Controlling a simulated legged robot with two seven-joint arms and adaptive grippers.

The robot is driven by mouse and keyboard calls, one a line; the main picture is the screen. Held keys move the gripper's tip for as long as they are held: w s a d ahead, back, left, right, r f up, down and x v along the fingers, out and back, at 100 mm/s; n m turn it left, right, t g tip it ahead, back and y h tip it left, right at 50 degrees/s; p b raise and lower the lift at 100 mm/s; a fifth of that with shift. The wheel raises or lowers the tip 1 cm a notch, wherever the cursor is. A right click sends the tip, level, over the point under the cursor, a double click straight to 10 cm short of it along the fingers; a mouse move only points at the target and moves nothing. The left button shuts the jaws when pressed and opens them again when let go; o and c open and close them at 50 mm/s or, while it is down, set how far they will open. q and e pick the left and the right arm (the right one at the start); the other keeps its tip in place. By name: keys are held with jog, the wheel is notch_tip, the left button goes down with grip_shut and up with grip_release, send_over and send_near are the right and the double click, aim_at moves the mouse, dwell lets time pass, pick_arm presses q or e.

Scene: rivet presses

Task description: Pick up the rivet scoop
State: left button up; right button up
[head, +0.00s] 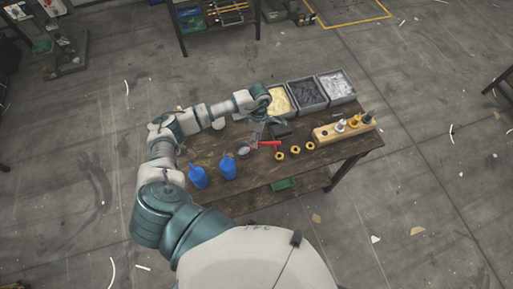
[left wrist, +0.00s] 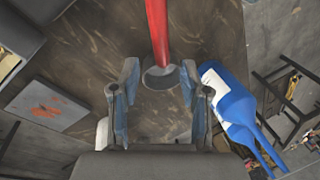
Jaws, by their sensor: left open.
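The rivet scoop has a red handle (head: 268,143) and a grey metal cup (head: 243,150), and it lies on the wooden workbench (head: 215,150). In the left wrist view the red handle (left wrist: 157,30) runs up from the round cup (left wrist: 158,82). My left gripper (head: 257,128) is above the bench near the scoop. In the left wrist view its two fingers (left wrist: 158,72) are open and apart, with the cup seen between them. The gripper holds nothing. My right gripper is not in view.
Blue bottles (head: 228,166) stand at the bench's front left. Grey bins of yellow (head: 278,101), dark and silver pieces line the back.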

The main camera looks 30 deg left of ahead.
pick_arm(q)
jog(key=x, duration=0.2)
jog(key=p+x, duration=0.1)
jog(key=x, duration=0.1)
jog(key=shift+s+a+f, duration=0.2)
jog(key=shift+s+f, duration=0.05)
jog(key=shift+f, duration=0.1)
jog(key=shift+a+f, duration=0.35)
jog(key=shift+d+r, duration=0.15)
jog(key=shift+d, duration=0.35)
grip_shut()
